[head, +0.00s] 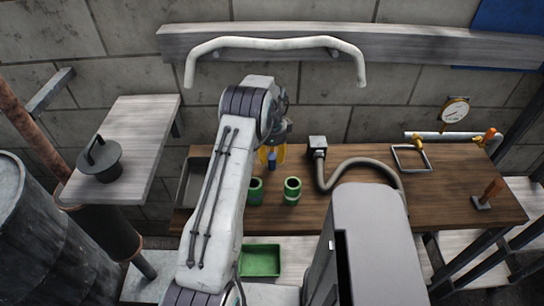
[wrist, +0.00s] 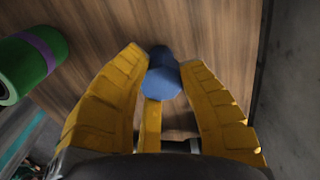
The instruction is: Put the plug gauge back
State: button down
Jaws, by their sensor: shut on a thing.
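The plug gauge is a blue piece (wrist: 162,80) between the yellow fingers of my gripper (wrist: 164,65) in the wrist view. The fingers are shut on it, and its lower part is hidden. In the head view the blue plug gauge (head: 271,159) shows just below my gripper (head: 271,153), over the wooden bench (head: 340,185) near its back left. I cannot tell whether it touches the bench top.
Two green hollow cylinders (head: 292,190) stand on the bench in front of my gripper; one (wrist: 30,62) shows a purple band in the wrist view. A grey tray (head: 187,190) is at the bench's left end. A hose (head: 345,165) curves on the right.

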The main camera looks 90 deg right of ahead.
jog(key=c, duration=0.9)
grip_release()
